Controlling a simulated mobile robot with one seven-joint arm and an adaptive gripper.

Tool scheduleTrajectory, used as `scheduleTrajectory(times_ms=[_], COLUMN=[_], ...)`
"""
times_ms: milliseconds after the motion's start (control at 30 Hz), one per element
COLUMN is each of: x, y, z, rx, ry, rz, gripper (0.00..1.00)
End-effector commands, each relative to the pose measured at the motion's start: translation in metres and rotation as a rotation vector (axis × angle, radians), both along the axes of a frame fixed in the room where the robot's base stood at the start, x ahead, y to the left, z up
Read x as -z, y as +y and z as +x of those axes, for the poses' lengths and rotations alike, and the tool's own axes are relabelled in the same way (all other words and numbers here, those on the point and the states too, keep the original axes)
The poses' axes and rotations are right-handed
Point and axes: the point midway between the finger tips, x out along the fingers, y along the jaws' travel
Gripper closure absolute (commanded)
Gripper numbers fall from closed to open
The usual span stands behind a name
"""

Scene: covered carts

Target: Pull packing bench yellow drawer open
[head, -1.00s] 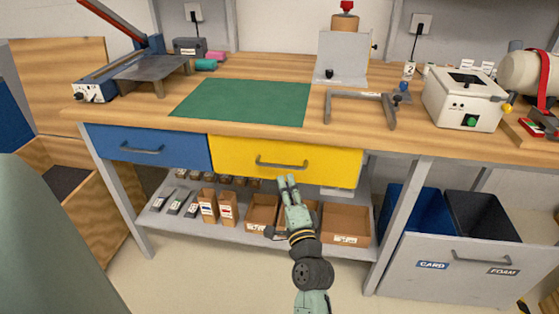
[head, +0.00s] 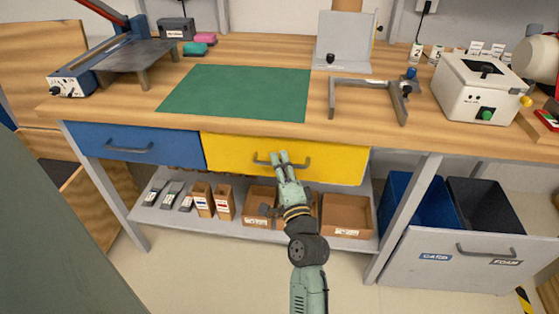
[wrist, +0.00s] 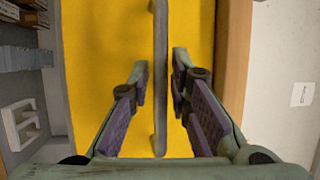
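The yellow drawer (head: 330,160) sits shut under the bench top, right of a blue drawer. Its grey bar handle (head: 302,163) runs across its front. My gripper (head: 280,157) reaches up to the handle from below. In the wrist view the yellow front (wrist: 105,60) fills the middle and the handle (wrist: 160,80) runs between the two fingers. My gripper (wrist: 160,85) is open there, one finger on each side of the bar, with a gap showing on both sides. In the head view the fingers cover the handle's middle.
The wooden bench top (head: 250,122) overhangs the drawers. A blue drawer (head: 135,145) is shut at left. Below, a grey shelf (head: 240,230) holds cardboard bins (head: 345,215). At right, a grey pull-out front (head: 450,275) stands before blue and black bins.

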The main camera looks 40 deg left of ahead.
Motion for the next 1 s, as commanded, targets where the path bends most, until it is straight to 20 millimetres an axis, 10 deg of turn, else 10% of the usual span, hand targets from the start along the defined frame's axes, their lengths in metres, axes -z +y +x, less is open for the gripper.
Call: scheduleTrajectory(times_ms=[433,1000], x=[0.0002,0.0], y=[0.0,0.0], z=[0.0001,0.0002], rx=[0.0,0.001], ry=[0.0,-0.001], rz=[0.0,0.0], gripper=[1.0,1.0])
